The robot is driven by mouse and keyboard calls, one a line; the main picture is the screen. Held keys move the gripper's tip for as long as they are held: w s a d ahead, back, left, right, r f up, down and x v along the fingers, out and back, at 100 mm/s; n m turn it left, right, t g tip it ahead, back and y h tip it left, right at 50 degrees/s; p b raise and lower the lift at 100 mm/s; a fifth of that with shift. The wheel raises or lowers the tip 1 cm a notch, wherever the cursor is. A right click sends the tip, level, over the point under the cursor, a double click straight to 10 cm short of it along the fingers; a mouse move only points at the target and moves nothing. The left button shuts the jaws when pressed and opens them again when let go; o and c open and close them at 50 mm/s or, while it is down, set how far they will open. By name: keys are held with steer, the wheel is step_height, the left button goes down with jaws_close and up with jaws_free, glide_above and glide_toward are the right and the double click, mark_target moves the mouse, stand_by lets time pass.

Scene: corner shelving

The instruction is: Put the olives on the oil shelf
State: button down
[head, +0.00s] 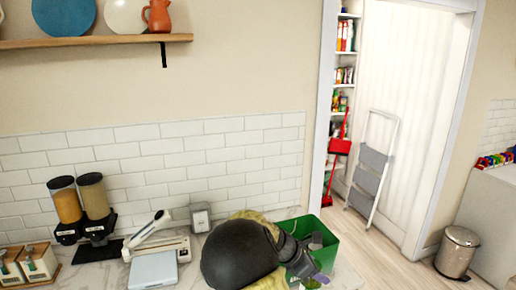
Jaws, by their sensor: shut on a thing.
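My dark gripper (297,260) is in the head view at the bottom centre, over the green box (328,262) on the counter. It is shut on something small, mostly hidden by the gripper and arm. I cannot make out whether that is the olives. A grey piece and a purple piece show close to the fingers, too small to name. No olives can be picked out elsewhere. Tall white shelves (343,72) with bottles and packets stand beyond the doorway. I cannot tell which one is the oil shelf.
Two dispensers (80,205), a slicer-like device (160,245) and a pale scale-like slab (153,270) stand on the counter's left. A grey stepladder (372,165), a red broom and dustpan (340,146) stand by the pantry shelves. A metal bin (457,252) stands right of the doorway. Floor between is clear.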

steer(key=s+f+n+t+y+b, duration=0.1)
steer(key=f+n+t+y+b, duration=0.2)
steer(key=f+n, duration=0.4)
steer(key=s+a+f+n+t+y+b, duration=0.1)
steer(key=f+n, duration=0.7)
steer(key=f, duration=1)
steer(key=shift+s+a+f+t+y+b, duration=0.15)
steer(key=shift+s+f+t+y+b, duration=0.4)
steer(key=shift+t+y+b, duration=1.35)
steer(key=shift+s+r+g+y+p, duration=0.2)
steer(key=shift+g+y+p, duration=0.25)
steer(key=shift+p, duration=0.3)
steer(key=s+f, duration=0.3)
steer(key=f, duration=0.5)
steer(key=s+f, duration=0.4)
steer(key=f, duration=0.4)
steer(key=shift+s, duration=0.1)
